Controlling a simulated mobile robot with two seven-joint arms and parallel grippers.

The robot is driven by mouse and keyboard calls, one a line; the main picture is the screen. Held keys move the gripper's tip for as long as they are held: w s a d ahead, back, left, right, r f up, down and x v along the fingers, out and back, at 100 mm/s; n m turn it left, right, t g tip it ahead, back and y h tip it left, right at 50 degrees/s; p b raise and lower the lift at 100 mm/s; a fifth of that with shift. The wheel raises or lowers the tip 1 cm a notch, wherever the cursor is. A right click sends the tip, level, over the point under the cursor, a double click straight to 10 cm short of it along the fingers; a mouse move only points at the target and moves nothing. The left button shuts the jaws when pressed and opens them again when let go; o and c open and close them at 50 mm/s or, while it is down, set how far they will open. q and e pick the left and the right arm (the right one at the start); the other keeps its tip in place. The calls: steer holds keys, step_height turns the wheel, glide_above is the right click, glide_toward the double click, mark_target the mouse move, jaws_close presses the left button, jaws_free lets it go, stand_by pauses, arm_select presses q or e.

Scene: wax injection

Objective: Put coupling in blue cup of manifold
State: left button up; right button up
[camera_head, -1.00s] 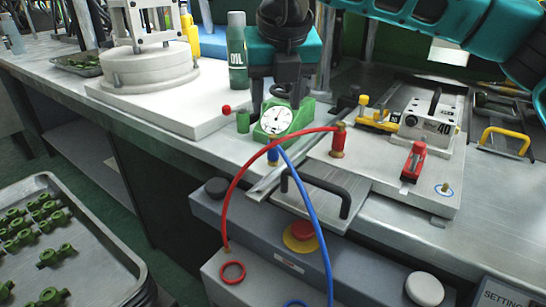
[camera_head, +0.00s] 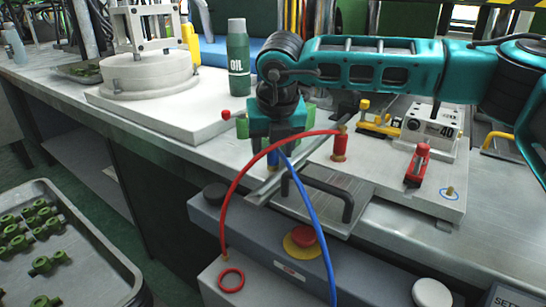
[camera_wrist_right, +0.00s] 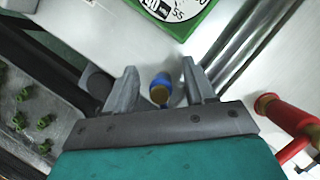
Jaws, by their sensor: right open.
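A blue coupling with a brass end stands beside the green gauge block; in the right wrist view the coupling (camera_wrist_right: 162,84) shows between my right gripper's jaws (camera_wrist_right: 160,72). Clear gaps appear on both sides, so the jaws are open around or above it, not closed on it. In the head view the right gripper (camera_head: 274,142) points down at this spot and hides most of the gauge; a bit of the blue coupling (camera_head: 275,160) shows below it. I cannot tell which thing is the blue cup. My left gripper is not in view.
A red coupling (camera_head: 339,148) stands right of the gripper. A red hose (camera_head: 235,185) and a blue hose (camera_head: 316,220) arch in front. A black handle (camera_head: 346,200), red button (camera_head: 303,236) and oil bottle (camera_head: 238,60) are near. A tray (camera_head: 95,250) of green parts is at left.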

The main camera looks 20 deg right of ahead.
jaws_close()
stand_by(0.5)
